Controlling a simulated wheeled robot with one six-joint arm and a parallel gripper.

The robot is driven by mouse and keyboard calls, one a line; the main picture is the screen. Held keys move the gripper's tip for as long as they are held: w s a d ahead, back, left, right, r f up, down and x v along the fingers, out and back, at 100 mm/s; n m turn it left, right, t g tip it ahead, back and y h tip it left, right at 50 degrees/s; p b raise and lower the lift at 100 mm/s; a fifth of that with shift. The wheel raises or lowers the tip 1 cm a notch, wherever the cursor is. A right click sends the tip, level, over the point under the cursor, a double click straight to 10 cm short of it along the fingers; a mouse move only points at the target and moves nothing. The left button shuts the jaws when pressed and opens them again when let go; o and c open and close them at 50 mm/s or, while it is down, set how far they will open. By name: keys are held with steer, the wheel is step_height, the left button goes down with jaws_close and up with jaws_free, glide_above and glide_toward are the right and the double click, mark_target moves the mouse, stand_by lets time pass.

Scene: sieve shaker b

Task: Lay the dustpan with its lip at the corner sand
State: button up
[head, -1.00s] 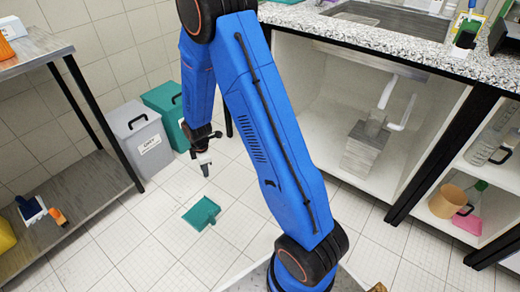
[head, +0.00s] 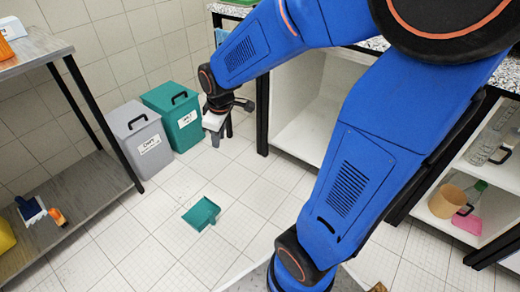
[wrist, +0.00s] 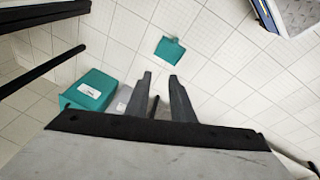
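The green dustpan (head: 201,214) lies on the tiled floor in the middle of the head view. It also shows in the wrist view (wrist: 170,49), beyond my fingertips. My gripper (head: 216,139) is above the floor, near the green bin and apart from the dustpan. In the wrist view my two dark fingers (wrist: 160,78) stand apart with nothing between them, so it is open and empty. I cannot make out any sand on the floor in these views.
A grey bin (head: 139,140) and a green bin (head: 173,116) stand against the wall. A metal shelf (head: 60,200) at left holds a brush (head: 31,209). A counter with open cabinets (head: 310,110) is at right. The floor around the dustpan is clear.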

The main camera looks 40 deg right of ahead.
steer(key=s+d+r+m+t, duration=0.1)
steer(key=s+r+m, duration=0.2)
steer(key=s, duration=0.7)
steer(key=s+d+r+m, duration=0.1)
steer(key=s+r+m, duration=0.3)
steer(key=s, duration=0.6)
step_height(320, 180, up, 3)
steer(key=shift+s+f+m+t, duration=0.15)
steer(key=shift+s+m+t, duration=0.15)
steer(key=shift+s+t, duration=0.1)
